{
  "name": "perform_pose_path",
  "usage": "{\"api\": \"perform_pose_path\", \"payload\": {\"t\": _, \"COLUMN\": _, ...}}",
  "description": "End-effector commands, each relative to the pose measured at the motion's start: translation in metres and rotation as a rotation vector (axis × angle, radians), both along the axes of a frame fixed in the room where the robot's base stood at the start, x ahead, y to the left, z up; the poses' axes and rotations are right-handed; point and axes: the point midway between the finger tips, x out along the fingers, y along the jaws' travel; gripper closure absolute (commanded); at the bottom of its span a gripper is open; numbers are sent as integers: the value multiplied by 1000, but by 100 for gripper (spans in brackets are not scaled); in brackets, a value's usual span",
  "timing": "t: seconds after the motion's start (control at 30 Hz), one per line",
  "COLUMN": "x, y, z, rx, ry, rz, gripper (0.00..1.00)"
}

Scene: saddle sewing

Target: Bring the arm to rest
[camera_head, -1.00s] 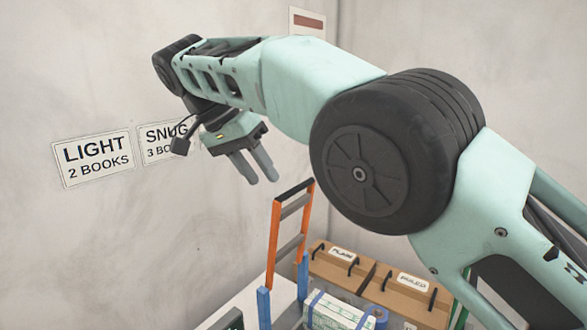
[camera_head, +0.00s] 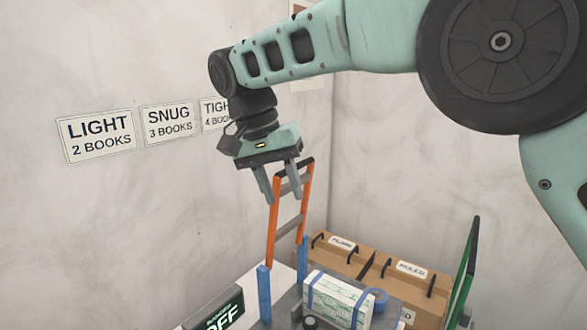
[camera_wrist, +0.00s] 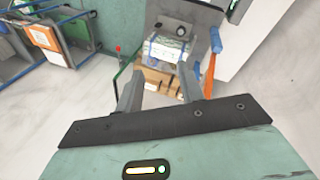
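My gripper (camera_head: 279,184) hangs from my arm in front of the back wall, fingers pointing down and spread apart with nothing between them. In the head view its fingertips overlap the top of an orange ladder-like frame (camera_head: 272,236); I cannot tell whether they touch, but the frame looks to be behind or below. In the wrist view the two grey fingers (camera_wrist: 163,97) also stand apart, with a wrapped white bundle (camera_wrist: 166,50) and brown boxes far below between them. My arm stretches from the right edge across the top of the head view.
A white bundle with blue bands (camera_head: 338,297) sits on a grey table beside a blue tape roll (camera_head: 377,296). Brown drawer boxes (camera_head: 405,286) stand behind. A display reading OFF (camera_head: 219,313) is at the bottom. Wall signs (camera_head: 98,137) hang left. A green-edged panel (camera_head: 465,265) stands right.

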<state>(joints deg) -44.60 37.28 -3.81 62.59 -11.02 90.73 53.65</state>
Motion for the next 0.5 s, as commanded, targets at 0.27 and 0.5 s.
{"api": "perform_pose_path", "payload": {"t": 0.27, "x": -70, "y": -40, "z": -83, "rx": 185, "ry": 128, "rz": 305, "gripper": 62}}
{"api": "perform_pose_path", "payload": {"t": 0.5, "x": -157, "y": -80, "z": -157, "rx": 301, "ry": 159, "rz": 569, "gripper": 62}}
